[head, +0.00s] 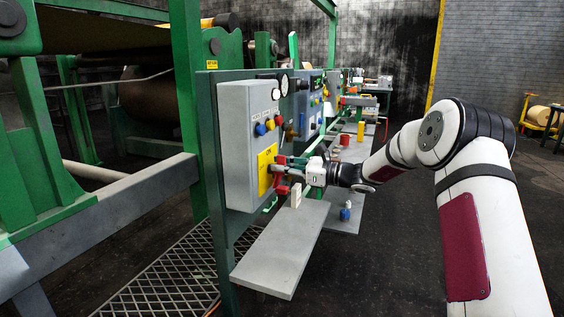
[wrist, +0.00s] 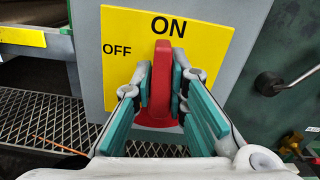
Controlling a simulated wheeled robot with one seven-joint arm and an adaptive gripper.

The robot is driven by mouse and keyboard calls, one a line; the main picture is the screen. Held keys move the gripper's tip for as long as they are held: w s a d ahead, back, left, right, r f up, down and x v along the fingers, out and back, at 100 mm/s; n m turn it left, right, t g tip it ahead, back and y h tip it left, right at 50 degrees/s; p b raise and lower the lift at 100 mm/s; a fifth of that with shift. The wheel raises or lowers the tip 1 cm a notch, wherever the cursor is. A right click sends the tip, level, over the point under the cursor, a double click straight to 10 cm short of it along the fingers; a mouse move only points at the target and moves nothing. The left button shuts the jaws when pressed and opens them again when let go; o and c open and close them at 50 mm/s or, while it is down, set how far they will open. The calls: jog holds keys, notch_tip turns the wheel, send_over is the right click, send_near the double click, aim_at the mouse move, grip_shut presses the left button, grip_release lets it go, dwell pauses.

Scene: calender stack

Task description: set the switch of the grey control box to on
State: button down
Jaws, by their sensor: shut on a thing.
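The grey control box (head: 236,130) is mounted on the green frame, left of my arm in the head view. Its yellow plate (wrist: 122,72) is marked OFF at left and ON at top. The red switch handle (wrist: 162,62) stands almost upright in the wrist view, with its upper end just under the word ON. My gripper (wrist: 160,90) is shut on the handle, one finger on each side. In the head view my gripper (head: 284,172) reaches the front of the box. The fingers hide part of the handle's sides.
A grey shelf (head: 280,250) runs below the box, with a white block (head: 296,194) and a small blue item (head: 345,212) nearby. Blue, red and yellow buttons (head: 267,126) sit above the switch. A black-knobbed lever (wrist: 268,84) is to the right in the wrist view.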

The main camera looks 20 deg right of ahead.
jog(key=shift+d+f+m+p, duration=0.15)
jog(key=shift+m+p, duration=0.25)
jog(key=shift+m, duration=0.5)
jog(key=c, duration=1.5)
grip_release()
jog(key=shift+c, duration=0.2)
jog(key=shift+s+d, duration=0.1)
jog(key=shift+d, duration=0.15)
jog(key=v, duration=1.1)
jog(key=shift+s+d, duration=0.1)
jog(key=shift+d, duration=0.05)
